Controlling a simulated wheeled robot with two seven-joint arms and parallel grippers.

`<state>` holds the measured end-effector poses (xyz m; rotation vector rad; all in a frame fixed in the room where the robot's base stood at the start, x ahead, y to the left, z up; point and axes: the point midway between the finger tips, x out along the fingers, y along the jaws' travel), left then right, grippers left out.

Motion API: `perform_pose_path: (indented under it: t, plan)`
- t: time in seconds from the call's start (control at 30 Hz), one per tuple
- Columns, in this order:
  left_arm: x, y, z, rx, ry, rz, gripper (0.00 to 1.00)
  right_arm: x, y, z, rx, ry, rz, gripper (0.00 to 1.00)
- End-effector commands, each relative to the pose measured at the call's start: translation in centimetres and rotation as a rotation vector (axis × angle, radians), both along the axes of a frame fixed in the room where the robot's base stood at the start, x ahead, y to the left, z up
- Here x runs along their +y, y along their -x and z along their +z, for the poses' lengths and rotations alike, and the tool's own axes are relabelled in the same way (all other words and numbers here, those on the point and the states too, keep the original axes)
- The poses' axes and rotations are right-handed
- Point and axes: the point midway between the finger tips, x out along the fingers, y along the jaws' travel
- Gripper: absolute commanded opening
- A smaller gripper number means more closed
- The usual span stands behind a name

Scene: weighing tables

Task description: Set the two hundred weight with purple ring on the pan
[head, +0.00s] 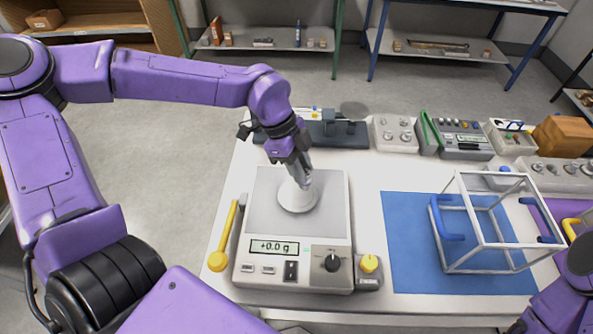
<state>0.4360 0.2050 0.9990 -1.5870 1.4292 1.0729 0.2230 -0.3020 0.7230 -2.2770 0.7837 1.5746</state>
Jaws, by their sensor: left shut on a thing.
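The balance (295,260) stands on the white table, its display reading +0.0 g. Its flat grey pan (262,220) faces up. My left gripper (302,182) reaches down over the pan and is shut on a pale, round-based weight (297,204). The weight is upright, over the middle of the pan. I cannot tell whether its base touches the pan. The gripper hides its top, and no purple ring shows. My right gripper is not in view; only part of my right arm shows at the right edge.
A yellow-handled tool (224,238) lies left of the balance, and a small yellow-knobbed box (369,265) stands at its right. A white open frame (482,222) with blue handles stands on a blue mat (410,270).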

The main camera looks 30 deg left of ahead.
Motion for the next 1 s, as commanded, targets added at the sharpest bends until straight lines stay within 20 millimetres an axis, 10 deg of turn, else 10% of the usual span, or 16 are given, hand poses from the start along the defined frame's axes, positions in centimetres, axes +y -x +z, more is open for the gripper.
perform_pose_path:
  t: [0.53,0.57,0.6,1.0]
  plan:
    - [1.2,0.0,-4.5,-0.002,0.001,0.000,0.00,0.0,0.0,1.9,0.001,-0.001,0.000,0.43]
    - [1.2,0.0,-4.5,-0.001,0.000,0.000,0.35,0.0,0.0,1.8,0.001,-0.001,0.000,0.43]
    - [1.2,0.0,-4.5,-0.001,0.000,0.000,0.48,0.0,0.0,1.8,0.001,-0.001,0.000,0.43]
    - [1.6,-0.1,-3.5,-0.005,0.001,0.002,0.51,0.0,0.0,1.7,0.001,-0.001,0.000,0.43]
